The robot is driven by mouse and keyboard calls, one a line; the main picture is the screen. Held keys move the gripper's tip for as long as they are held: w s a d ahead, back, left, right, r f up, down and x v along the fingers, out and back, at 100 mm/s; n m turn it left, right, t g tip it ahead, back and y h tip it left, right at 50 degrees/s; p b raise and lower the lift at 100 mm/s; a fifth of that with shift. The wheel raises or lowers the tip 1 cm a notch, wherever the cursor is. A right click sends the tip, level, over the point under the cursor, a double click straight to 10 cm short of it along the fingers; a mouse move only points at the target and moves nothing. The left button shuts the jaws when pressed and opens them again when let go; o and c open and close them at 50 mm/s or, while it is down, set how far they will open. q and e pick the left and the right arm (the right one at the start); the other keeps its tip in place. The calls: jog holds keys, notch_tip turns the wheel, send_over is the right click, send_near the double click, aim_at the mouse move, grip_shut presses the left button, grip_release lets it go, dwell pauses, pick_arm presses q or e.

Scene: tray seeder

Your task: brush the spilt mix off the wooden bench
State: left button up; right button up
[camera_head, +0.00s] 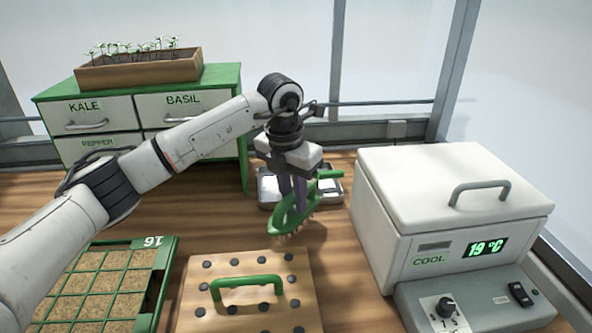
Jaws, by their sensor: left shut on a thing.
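My left gripper (292,190) is shut on a green brush (283,222) with pale bristles pointing down. It holds the brush tilted, over the middle of the wooden bench (212,219), just behind a wooden board. I cannot tell whether the bristles touch the bench. I cannot make out any spilt mix on the visible bench top; the arm and brush hide part of it. My right gripper is not in view.
A wooden board with dark pegs and a green handle (248,281) lies in front. A green seed tray (160,265) is at the left, a white cooler box (450,200) at the right. A metal pan (268,187) sits behind the brush. Green drawers (172,100) stand behind.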

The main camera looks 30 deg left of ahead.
pick_arm(q)
jog(key=shift+r+p, duration=1.6)
jog(key=shift+r, duration=1)
